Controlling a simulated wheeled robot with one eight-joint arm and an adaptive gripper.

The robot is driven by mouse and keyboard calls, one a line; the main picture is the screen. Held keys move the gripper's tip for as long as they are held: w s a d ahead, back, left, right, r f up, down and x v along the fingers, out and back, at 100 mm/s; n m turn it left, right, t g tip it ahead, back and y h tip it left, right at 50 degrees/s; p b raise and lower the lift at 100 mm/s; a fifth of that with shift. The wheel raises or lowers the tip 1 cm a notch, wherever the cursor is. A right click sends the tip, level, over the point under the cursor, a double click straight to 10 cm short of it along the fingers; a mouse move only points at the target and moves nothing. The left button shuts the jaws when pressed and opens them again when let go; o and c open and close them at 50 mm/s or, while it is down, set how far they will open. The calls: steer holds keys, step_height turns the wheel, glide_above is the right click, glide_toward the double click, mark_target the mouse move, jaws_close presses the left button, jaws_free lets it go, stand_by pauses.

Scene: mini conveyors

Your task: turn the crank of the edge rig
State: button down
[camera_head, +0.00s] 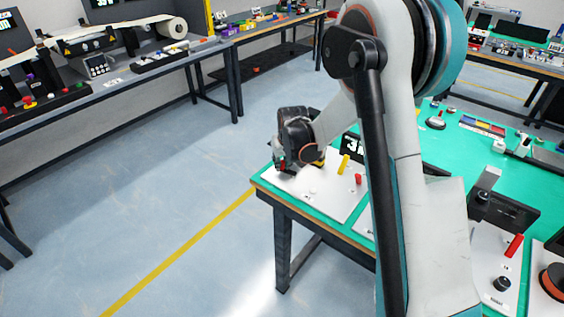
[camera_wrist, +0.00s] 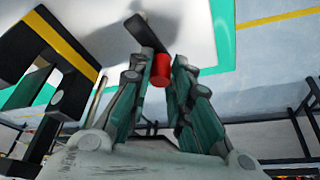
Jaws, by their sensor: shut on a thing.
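The edge rig's white panel (camera_head: 322,197) lies at the near left corner of the green-topped table in the head view. My gripper (camera_head: 284,168) is low over the panel's left end and hides much of what is there. In the wrist view my gripper (camera_wrist: 159,66) has its two fingers on either side of the crank's red handle (camera_wrist: 161,72) and is shut on it. The dark crank arm (camera_wrist: 143,32) runs from the handle toward the upper left, over the white panel.
A yellow lever (camera_head: 343,164), a red knob (camera_head: 358,179) and a partly hidden display (camera_head: 351,147) are to the right of my gripper. A black-and-yellow frame (camera_wrist: 60,45) stands close by at left in the wrist view. Open floor (camera_head: 170,200) lies left of the table.

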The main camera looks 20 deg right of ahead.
steer(key=c, duration=1.5)
jaws_free()
steer(key=shift+o, duration=0.2)
steer(key=shift+r, duration=0.1)
steer(key=v, duration=1.1)
steer(key=shift+s+r, duration=0.2)
steer(key=shift+r, duration=0.15)
